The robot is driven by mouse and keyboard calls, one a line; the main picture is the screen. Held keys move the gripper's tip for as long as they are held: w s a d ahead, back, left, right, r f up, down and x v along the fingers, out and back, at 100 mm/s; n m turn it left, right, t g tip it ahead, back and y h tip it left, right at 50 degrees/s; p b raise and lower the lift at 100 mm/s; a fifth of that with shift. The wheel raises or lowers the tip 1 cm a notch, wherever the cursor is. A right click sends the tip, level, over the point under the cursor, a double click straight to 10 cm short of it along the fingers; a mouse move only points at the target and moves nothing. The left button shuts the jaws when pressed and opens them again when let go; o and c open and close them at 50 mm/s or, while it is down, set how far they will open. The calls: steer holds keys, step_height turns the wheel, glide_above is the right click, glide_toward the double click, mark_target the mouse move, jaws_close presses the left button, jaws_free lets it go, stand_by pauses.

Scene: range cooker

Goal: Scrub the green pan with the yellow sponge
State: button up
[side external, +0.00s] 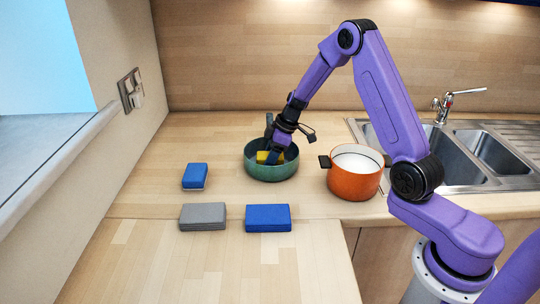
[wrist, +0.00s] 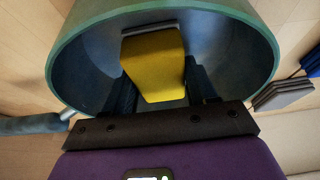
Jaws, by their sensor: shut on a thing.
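The green pan (side external: 271,171) stands on the wooden counter in the middle of the side view, and its rim and inside fill the top of the wrist view (wrist: 75,45). The yellow sponge (wrist: 153,62) is inside the pan, with a grey layer along its far edge. It also shows as a small yellow patch in the side view (side external: 263,157). My gripper (wrist: 158,88) points down into the pan and is shut on the sponge, one finger on each side. I cannot tell for sure whether the sponge touches the pan bottom.
An orange pot (side external: 354,184) with white contents stands close to the pan's right. A small blue block (side external: 195,176), a grey block (side external: 203,217) and a larger blue block (side external: 268,218) lie left and in front. The sink (side external: 463,153) is at right; a wall bounds the left.

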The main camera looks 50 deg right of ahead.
steer(key=shift+s+a, duration=0.65)
steer(key=shift+s+a+r, duration=0.15)
steer(key=shift+r, duration=3.95)
